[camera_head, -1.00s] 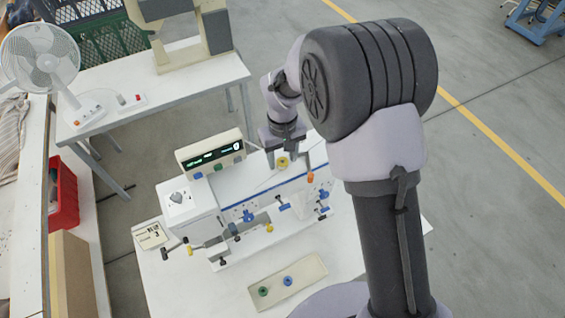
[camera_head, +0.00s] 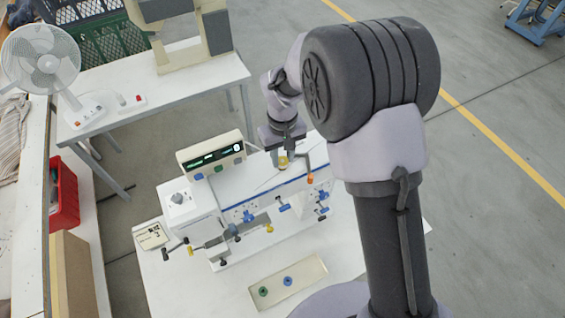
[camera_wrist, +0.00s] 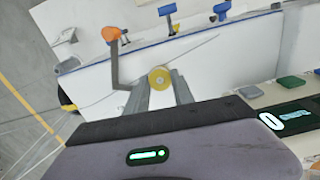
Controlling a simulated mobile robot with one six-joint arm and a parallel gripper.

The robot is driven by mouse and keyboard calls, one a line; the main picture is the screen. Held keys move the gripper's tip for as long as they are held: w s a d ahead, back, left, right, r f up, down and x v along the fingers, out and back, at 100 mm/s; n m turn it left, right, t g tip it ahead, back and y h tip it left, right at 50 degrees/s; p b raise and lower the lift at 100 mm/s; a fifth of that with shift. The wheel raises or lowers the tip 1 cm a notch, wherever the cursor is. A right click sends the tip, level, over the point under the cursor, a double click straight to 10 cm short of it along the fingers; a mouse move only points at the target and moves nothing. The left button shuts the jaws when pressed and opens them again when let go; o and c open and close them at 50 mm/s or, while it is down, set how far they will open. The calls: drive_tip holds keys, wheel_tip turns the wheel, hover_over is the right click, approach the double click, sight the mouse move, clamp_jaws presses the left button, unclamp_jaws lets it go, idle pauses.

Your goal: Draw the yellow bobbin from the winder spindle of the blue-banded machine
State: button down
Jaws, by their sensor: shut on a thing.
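The yellow bobbin (camera_head: 283,162) is at the top of the white machine with a blue band (camera_head: 262,194). In the wrist view the bobbin (camera_wrist: 159,78) shows its round yellow face with a pale centre, between my two fingers. My gripper (camera_head: 285,160) is shut on the bobbin from above. The wrist view shows my gripper (camera_wrist: 160,92) with a finger on each side of the bobbin. The spindle is hidden behind the bobbin and fingers, so I cannot tell whether the bobbin is still on it.
An orange-tipped lever (camera_head: 310,178) stands close to the right of my gripper; it also shows in the wrist view (camera_wrist: 111,34). A display box (camera_head: 210,154) rises to the left. A shallow tray (camera_head: 310,272) with a green and a blue bobbin lies in front.

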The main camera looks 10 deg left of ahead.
drive_tip(key=shift+r, duration=0.25)
drive_tip(key=shift+r+p, duration=2)
drive_tip(key=shift+r, duration=0.95)
